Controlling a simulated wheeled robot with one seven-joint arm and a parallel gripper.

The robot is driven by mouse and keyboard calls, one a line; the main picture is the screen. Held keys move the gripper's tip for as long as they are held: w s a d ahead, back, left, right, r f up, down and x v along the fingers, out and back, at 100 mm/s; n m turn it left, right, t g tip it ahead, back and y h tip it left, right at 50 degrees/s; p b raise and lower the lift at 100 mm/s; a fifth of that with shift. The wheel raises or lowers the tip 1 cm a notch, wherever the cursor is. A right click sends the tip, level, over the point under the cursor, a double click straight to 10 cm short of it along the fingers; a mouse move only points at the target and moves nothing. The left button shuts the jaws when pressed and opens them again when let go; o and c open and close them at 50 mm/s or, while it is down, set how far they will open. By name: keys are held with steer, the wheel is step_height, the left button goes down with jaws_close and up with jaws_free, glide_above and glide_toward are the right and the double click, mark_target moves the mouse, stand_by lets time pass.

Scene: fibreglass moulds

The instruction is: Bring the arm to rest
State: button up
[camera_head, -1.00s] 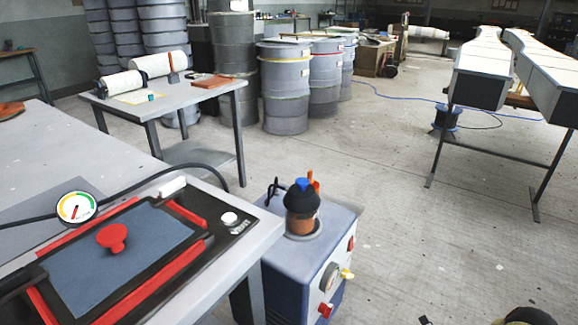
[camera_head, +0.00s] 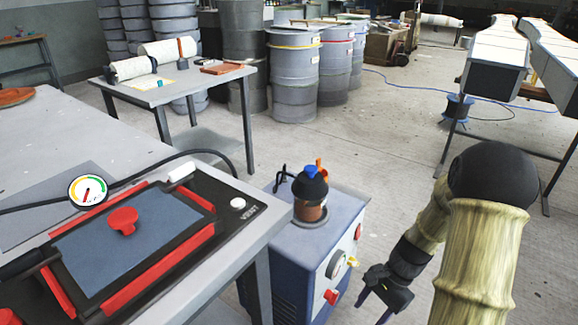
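My arm reaches into the right of the head view, its pale wood-patterned links bent at a black joint. My gripper (camera_head: 372,307) hangs at the lower end of the arm, dark, pointing down and to the left. Its two thin fingers stand apart with nothing seen between them. It is in front of and to the right of the blue-and-grey pump unit (camera_head: 310,240), apart from it in the picture.
A grey table (camera_head: 35,135) at left bears a black-and-red framed tray (camera_head: 150,235) with a red knob, and a dial gauge (camera_head: 88,190). Drums (camera_head: 295,80) and a small table (camera_head: 215,85) stand behind. Long moulds (camera_head: 495,60) rest on stands at right. Open floor lies between.

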steer(key=s+a+r+n+t+h, duration=0.2)
steer(key=s+a+r+n+t, duration=0.1)
steer(key=r+n, duration=0.3)
steer(key=s+a+r+n+t+h, duration=0.2)
steer(key=r+n, duration=0.3)
steer(key=r, duration=0.2)
step_height(320, 180, up, 35)
steer(key=p, duration=3.5)
steer(key=shift+f, duration=0.2)
steer(key=shift+s, duration=0.1)
